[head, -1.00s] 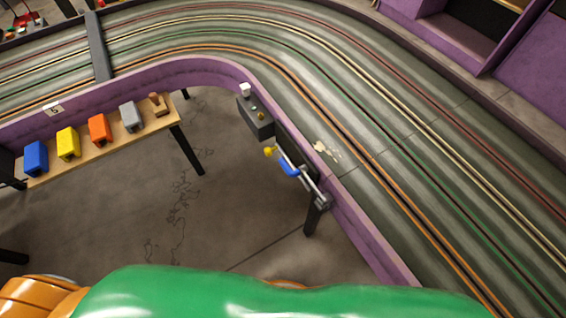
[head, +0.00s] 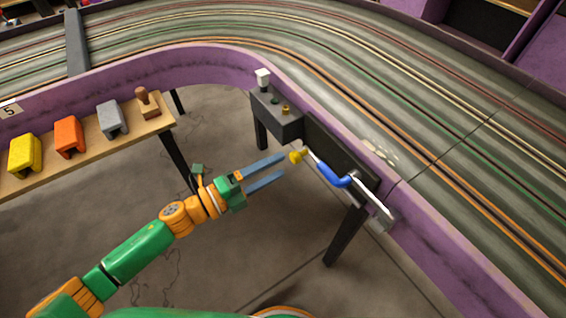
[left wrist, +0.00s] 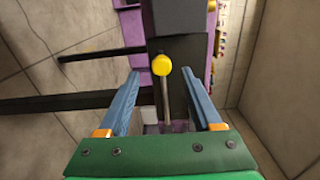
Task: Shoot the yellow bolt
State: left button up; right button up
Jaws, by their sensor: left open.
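The yellow bolt shows as a yellow knob (head: 298,156) on a metal rod at the near end of a dark panel on the purple track wall. A blue handle (head: 333,174) sits on the metal bar just beyond it. My left gripper (head: 283,167) is open and empty, its blue fingers pointing at the knob from the left, with a small gap in the head view. In the left wrist view the knob (left wrist: 161,65) appears centred between the fingertips, its rod running down between the fingers. Whether the fingers flank it in depth is unclear. My right gripper is not in view.
A dark grey box (head: 277,113) with a white knob and small buttons stands beside the panel. A wooden shelf (head: 85,160) at left holds yellow, orange and grey blocks and a wooden stamp-like piece. Black legs (head: 347,236) stand under the track. Floor below is open.

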aim_at(293, 160)
pick_arm(q)
jog(key=x, duration=0.6)
jog(key=shift+r, duration=0.15)
grip_shut()
dwell(0.9)
jog(key=shift+s+d, duration=0.1)
jog(key=shift+s, duration=0.05)
